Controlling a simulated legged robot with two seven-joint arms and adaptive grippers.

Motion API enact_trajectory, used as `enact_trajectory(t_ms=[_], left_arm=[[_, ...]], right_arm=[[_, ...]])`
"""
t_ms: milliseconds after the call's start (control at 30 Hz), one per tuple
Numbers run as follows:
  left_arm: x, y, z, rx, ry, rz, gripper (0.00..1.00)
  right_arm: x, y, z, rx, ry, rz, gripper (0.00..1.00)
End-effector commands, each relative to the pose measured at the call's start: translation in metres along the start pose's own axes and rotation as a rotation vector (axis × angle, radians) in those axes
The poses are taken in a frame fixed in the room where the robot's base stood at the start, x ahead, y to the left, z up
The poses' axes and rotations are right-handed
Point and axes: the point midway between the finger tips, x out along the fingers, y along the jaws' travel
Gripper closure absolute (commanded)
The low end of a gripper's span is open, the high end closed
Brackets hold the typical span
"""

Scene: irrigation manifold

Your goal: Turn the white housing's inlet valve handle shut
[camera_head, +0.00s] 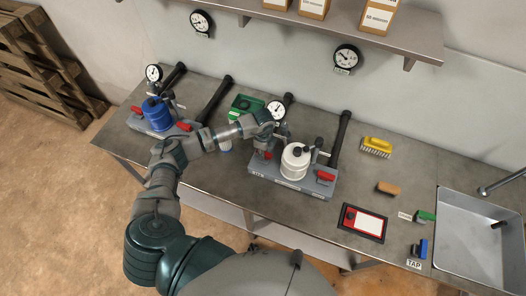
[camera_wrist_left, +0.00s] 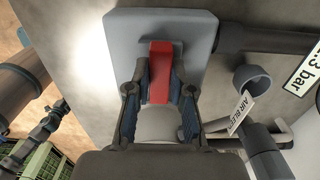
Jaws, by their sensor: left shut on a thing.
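The white housing (camera_head: 295,161) stands upright on a grey base plate (camera_head: 290,187) on the bench. One red valve handle (camera_head: 264,155) is at its left side, partly hidden by my gripper, and another red handle (camera_head: 326,176) is at its right. My left gripper (camera_head: 266,147) is at the left-hand handle. In the left wrist view, the two fingers (camera_wrist_left: 160,92) are shut on a red handle (camera_wrist_left: 160,70), one on each side, with the grey base plate (camera_wrist_left: 125,35) behind it. Which handle is the inlet's cannot be read. My right gripper is not in view.
A blue housing (camera_head: 157,114) with red handles stands at the left. An "AIR BLEED" tag (camera_wrist_left: 240,113) and pipe are close to the right finger. A gauge (camera_head: 276,110) is behind my gripper. A red-framed panel (camera_head: 362,222), brush (camera_head: 376,146) and sink (camera_head: 470,240) are at the right.

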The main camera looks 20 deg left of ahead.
Motion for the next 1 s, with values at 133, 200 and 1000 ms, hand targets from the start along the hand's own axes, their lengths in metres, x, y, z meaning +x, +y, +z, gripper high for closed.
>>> enact_trajectory(t_ms=[133, 200, 1000], left_arm=[[-0.002, -0.001, -0.007, 0.066, 0.016, -0.007, 1.0], [-0.002, -0.001, -0.007, 0.109, 0.017, -0.008, 1.0], [-0.002, 0.001, -0.011, 0.847, 0.015, -0.013, 1.0]], right_arm=[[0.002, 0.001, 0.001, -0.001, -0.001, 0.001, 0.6], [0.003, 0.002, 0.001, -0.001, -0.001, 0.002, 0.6], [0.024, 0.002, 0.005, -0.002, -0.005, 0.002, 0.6]])
